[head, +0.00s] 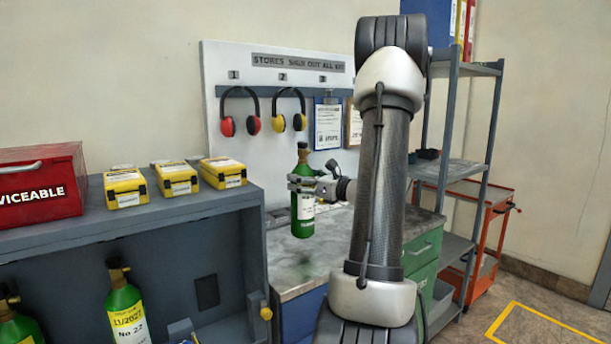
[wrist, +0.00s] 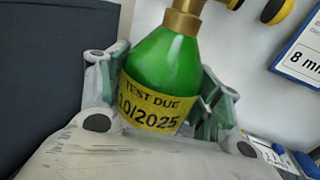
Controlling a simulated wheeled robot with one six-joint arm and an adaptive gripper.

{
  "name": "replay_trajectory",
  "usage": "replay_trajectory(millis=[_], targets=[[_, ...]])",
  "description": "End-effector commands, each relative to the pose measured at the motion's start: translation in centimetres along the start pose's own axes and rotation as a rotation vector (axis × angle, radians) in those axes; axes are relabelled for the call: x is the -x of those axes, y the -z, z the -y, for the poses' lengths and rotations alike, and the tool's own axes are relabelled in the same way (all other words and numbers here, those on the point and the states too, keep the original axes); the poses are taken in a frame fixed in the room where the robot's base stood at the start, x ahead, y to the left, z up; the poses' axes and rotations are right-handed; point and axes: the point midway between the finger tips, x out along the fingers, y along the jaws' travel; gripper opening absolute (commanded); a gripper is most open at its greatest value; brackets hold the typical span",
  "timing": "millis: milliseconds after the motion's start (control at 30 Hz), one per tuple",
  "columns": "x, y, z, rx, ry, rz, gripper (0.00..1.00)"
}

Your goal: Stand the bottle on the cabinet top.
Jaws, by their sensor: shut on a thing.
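The bottle (head: 304,215) is green with a brass valve on top and a pale label. It hangs upright in my gripper (head: 301,184), which is shut around its upper body. In the wrist view the bottle (wrist: 165,65) sits between the two fingers (wrist: 160,95), with a yellow label reading TEST DUE 10/2025. The cabinet top (head: 284,270) is a grey worktop over blue and green fronts. The bottle's base appears a little above it, with a dark patch on the surface below. My arm hides the right part of the worktop.
A grey rack (head: 60,232) at left carries a red box (head: 40,185) and several yellow cases (head: 174,178); other green bottles (head: 126,312) stand inside it. A pegboard with ear defenders (head: 289,122) stands behind the worktop. Grey shelving (head: 462,170) is at right.

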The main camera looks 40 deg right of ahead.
Motion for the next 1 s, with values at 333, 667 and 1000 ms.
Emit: replay_trajectory(millis=[333,667,1000], targets=[[0.0,3.4,0.0,0.000,0.000,0.003,0.00],[0.0,3.7,0.0,0.002,0.001,0.004,0.00],[0.0,4.0,0.0,0.000,0.000,0.000,0.86]])
